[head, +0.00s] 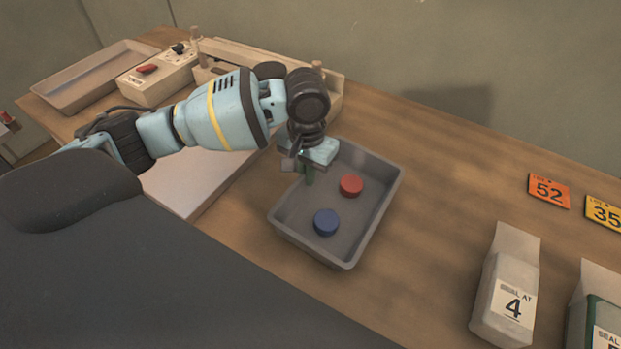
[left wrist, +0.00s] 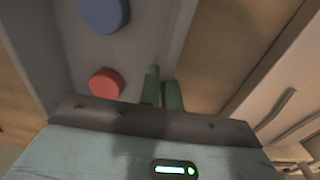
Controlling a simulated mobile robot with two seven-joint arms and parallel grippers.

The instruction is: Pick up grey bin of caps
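The grey bin (head: 375,225) appears to rest on the wooden table in the middle of the head view. A red cap (head: 351,185) and a blue cap (head: 326,222) lie apart on its floor. My left gripper (head: 307,177) points down at the bin's left wall. In the left wrist view its green fingers (left wrist: 163,94) are close together, one on each side of the bin's wall (left wrist: 182,30), shut on it. The red cap (left wrist: 106,83) and blue cap (left wrist: 105,12) show there inside the bin. The fingertips are partly hidden. My right gripper is not in view.
White bags (head: 508,285) with number labels stand at the lower right. Orange (head: 549,190) and yellow (head: 604,212) number cards lie behind them. A shallow tray (head: 95,75) and a switch box (head: 157,78) are at the back left.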

